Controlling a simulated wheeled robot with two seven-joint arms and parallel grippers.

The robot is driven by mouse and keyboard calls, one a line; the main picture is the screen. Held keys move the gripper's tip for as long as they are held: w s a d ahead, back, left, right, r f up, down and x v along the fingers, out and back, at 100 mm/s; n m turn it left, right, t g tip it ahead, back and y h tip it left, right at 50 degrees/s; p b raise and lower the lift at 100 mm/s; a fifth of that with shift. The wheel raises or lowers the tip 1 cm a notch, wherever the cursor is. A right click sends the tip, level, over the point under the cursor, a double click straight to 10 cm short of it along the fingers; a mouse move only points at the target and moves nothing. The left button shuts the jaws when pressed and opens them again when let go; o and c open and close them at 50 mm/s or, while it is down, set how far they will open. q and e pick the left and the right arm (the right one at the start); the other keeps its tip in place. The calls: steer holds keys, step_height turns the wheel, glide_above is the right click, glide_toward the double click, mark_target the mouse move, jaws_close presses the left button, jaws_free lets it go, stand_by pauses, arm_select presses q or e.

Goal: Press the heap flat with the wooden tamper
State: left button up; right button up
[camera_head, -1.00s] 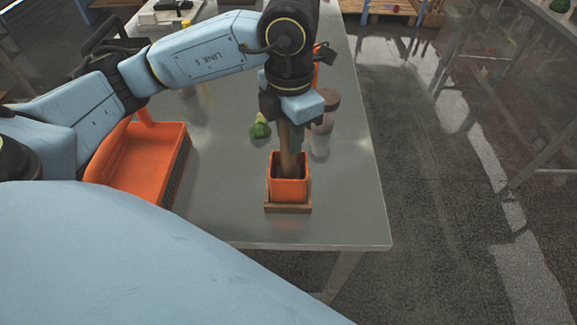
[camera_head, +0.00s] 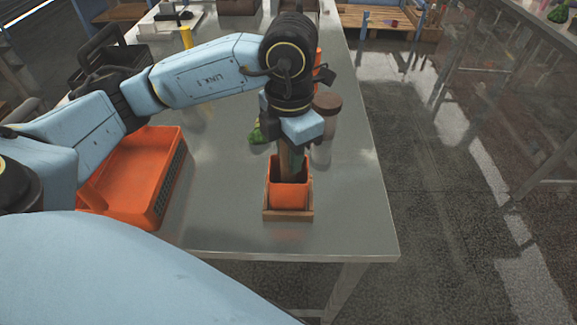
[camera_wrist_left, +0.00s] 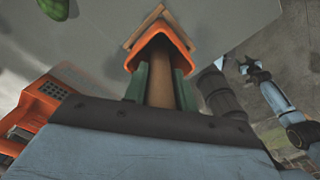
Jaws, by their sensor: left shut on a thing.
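The wooden tamper (camera_head: 287,160) hangs upright from my left gripper (camera_head: 291,152), which is shut on its handle. Its lower end is inside the square orange container (camera_head: 288,195), so the tamper's foot and the heap are hidden. The container stands in a shallow wooden tray (camera_head: 287,216) near the table's front edge. In the left wrist view the tamper's shaft (camera_wrist_left: 160,90) runs between the two green finger pads into the orange container (camera_wrist_left: 158,45). My right gripper is not in view.
An orange crate (camera_head: 118,203) stands to the left, under my left arm. A green object (camera_head: 256,136) and a jar with a brown lid (camera_head: 326,104) stand behind the container. The table (camera_head: 350,205) is clear to the right.

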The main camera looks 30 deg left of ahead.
arm_select(q)
steer(key=shift+r, duration=0.1)
steer(key=shift+r+p, duration=3.15)
steer(key=shift+r, duration=1.7)
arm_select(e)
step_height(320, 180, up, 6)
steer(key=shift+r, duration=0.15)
arm_select(q)
steer(key=shift+f, duration=0.1)
step_height(320, 180, down, 10)
steer(key=b, duration=0.9)
steer(key=shift+r, duration=0.2)
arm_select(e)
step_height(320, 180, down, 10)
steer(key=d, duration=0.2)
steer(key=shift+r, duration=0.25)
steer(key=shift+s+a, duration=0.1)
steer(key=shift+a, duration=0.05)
